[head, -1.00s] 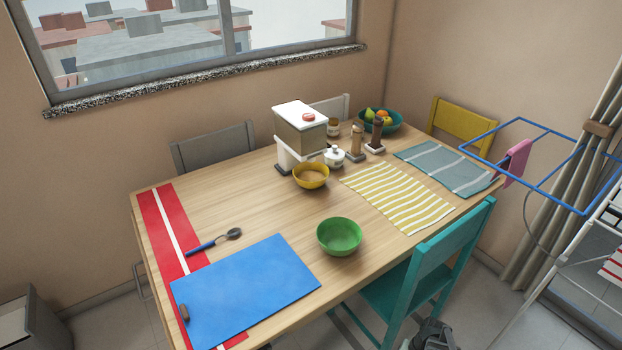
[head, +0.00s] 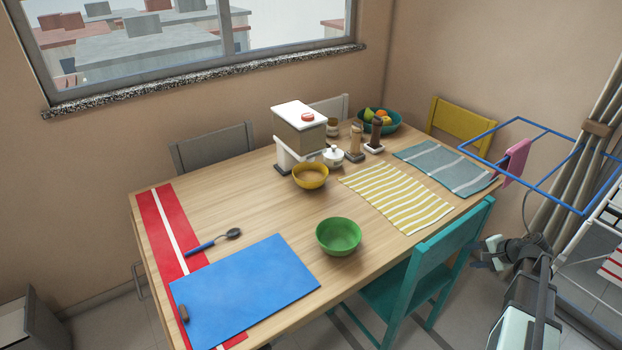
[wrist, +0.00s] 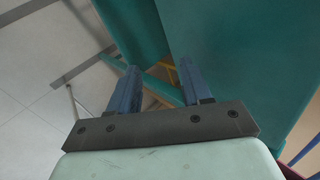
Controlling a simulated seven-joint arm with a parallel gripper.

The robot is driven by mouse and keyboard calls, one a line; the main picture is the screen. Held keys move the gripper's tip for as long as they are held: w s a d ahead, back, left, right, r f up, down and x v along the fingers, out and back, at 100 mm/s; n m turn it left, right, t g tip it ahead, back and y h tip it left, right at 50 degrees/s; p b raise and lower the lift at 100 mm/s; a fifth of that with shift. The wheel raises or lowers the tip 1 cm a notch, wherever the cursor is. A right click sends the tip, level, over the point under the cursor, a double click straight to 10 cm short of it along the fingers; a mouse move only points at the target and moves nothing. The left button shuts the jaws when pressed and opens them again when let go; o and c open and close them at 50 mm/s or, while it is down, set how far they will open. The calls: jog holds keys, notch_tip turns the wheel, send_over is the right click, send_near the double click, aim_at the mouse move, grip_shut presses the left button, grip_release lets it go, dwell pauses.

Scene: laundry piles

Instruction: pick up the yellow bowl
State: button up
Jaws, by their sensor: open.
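The yellow bowl (head: 311,176) stands upright on the table (head: 262,205), in front of the white and brown dispenser (head: 299,135). My gripper (head: 484,258) is in the head view at the lower right, off the table and beyond the teal chair. It is well to the right of the bowl and apart from it. In the wrist view my gripper (wrist: 158,80) shows two separated blue fingers with nothing between them, with teal chair surfaces behind. The bowl is not visible in the wrist view.
A green bowl (head: 339,236) stands in front of the yellow bowl. The teal chair (head: 425,265) stands between my gripper and the table. A blue drying rack (head: 545,160) is at the right. A striped yellow cloth (head: 397,196) lies beside the bowl. Wood left of the bowl is clear.

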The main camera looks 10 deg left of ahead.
jog(key=w+d+r+m+t, duration=0.15)
jog(key=d+r, duration=0.25)
jog(key=r, duration=0.4)
jog(key=w+d+r+t, duration=0.25)
jog(key=d+r, duration=0.25)
jog(key=r, duration=0.3)
notch_tip(320, 180, up, 3)
jog(key=n+g+h, duration=0.3)
jog(key=n+g, duration=0.2)
jog(key=n, duration=0.6)
send_over(326, 174)
jog(key=s+d, duration=0.3)
jog(key=s, duration=0.3)
jog(key=x, duration=1.3)
jog(key=shift+w+a+f, duration=0.1)
jog(key=shift+a, duration=0.05)
jog(key=shift+c, duration=0.4)
grip_shut()
